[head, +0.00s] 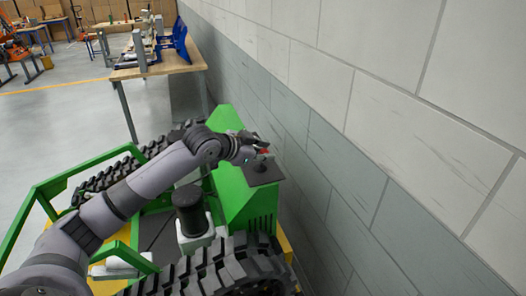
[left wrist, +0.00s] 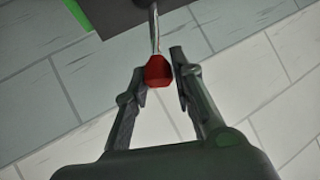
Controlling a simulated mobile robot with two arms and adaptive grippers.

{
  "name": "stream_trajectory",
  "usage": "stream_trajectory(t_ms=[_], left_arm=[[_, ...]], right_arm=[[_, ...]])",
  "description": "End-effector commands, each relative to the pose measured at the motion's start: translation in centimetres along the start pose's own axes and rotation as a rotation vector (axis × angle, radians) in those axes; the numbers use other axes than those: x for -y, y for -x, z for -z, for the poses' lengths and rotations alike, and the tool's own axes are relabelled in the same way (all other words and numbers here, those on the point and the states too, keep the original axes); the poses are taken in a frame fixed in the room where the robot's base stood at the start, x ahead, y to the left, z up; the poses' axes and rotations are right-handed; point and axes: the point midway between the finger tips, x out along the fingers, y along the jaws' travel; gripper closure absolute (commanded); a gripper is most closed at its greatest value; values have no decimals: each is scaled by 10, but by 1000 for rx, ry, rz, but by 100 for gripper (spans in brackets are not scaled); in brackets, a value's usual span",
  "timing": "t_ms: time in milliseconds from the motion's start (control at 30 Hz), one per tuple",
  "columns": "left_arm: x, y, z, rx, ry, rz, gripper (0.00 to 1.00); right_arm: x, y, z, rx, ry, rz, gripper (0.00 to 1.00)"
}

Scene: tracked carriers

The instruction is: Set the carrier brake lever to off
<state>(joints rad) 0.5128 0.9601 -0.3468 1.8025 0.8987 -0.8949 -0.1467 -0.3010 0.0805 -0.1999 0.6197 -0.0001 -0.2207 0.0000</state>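The brake lever has a thin metal shaft (left wrist: 155,30) and a red knob (left wrist: 157,72). In the head view the red knob (head: 265,151) shows small, above the dark plate (head: 262,173) on top of the green housing (head: 236,195) of the tracked carrier. My left gripper (head: 258,146) is at the knob. In the left wrist view its two fingers (left wrist: 157,64) are apart, with the knob between them and a narrow gap on the right. I cannot tell whether the left finger touches the knob. Lever markings are not readable. My right gripper is out of view.
A block wall (head: 350,130) stands close along the right of the carrier. The carrier has black tracks (head: 225,268) and green rails (head: 75,172). A wooden workbench (head: 160,68) stands behind it. Open grey floor (head: 55,115) lies to the left.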

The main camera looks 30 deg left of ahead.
Motion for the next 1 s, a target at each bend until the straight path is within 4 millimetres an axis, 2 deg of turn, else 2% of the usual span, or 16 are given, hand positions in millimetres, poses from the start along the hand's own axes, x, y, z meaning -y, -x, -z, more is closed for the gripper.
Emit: stream_trajectory(t_ms=[33,300,633,767,1000], left_arm=[[-9,-4,-7,16,10,-20,75],[-5,-2,-5,11,6,-13,58],[-2,2,-3,7,2,-6,58],[-2,17,-4,8,0,-5,58],[-2,66,-5,14,-2,-7,58]], right_arm=[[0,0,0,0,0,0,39],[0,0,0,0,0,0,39],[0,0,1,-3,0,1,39],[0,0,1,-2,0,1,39],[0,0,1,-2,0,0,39]])
